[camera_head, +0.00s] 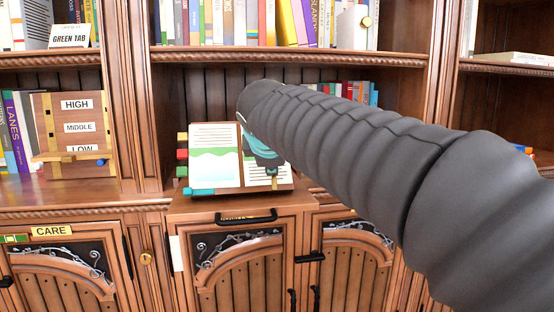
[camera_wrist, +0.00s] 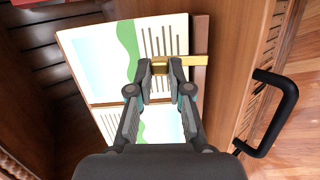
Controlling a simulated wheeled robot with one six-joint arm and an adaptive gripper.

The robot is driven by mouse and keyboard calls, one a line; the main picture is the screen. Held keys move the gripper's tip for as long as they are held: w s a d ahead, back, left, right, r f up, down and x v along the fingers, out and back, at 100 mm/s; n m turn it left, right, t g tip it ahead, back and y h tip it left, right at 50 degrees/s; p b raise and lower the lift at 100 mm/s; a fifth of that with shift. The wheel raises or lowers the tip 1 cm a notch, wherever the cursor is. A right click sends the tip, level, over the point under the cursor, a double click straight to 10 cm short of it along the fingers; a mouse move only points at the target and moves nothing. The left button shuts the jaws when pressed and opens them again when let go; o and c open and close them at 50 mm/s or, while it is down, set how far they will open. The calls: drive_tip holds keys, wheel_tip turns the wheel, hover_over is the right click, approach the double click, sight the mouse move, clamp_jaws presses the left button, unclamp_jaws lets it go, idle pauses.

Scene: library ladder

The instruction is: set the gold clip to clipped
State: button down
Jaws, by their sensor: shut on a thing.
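The gold clip (camera_wrist: 196,60) is at the edge of an open book (camera_wrist: 85,55) in the wrist view, with a gold block between my fingertips. My gripper (camera_wrist: 160,70) is shut on the gold clip, over the printed page. In the head view the book (camera_head: 215,165) stands propped open on a wooden stand, and my gripper (camera_head: 272,168) is at its right page. A small gold bit of the clip (camera_head: 275,183) shows just below the fingers. My arm and fingers hide part of the right page, and I cannot tell the clip's setting.
Colored tabs (camera_head: 182,154) stick out left of the book. A black handle (camera_head: 246,217) is on the cabinet front below it; the wrist view shows a black handle (camera_wrist: 287,105) too. A HIGH/MIDDLE/LOW board (camera_head: 77,125) stands on the left shelf. Bookshelves surround the spot.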

drive_tip(key=shift+a+n, duration=0.15)
drive_tip(key=shift+n, duration=0.35)
drive_tip(key=c, duration=1.1)
unclamp_jaws()
drive_tip(key=shift+s, duration=0.1)
drive_tip(key=v, duration=1.2)
drive_tip(key=shift+f, duration=0.1)
